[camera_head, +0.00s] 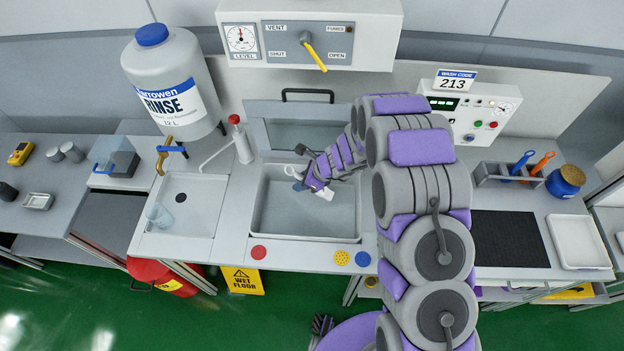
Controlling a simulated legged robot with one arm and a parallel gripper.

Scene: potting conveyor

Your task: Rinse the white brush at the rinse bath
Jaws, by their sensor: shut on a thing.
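My gripper (309,181) is above the grey sink basin (262,222) in the middle of the bench, pointing down and left. It is shut on the white brush (325,193), of which only small white parts show beside the purple and grey fingers. The brush is small here, and its bristles cannot be made out clearly. I cannot tell whether it touches the bottom of the basin. A large grey bottle (165,75) labelled RINSE with a blue cap hangs at the back left.
A white tap (216,153) and red-topped bottle (241,140) stand left of the basin. A clear cup (159,215) stands on the left drainer. A vent panel (310,40) overhangs the back. Blue and orange brushes (541,164) stand in a rack at right. A wet-floor sign (243,281) is below.

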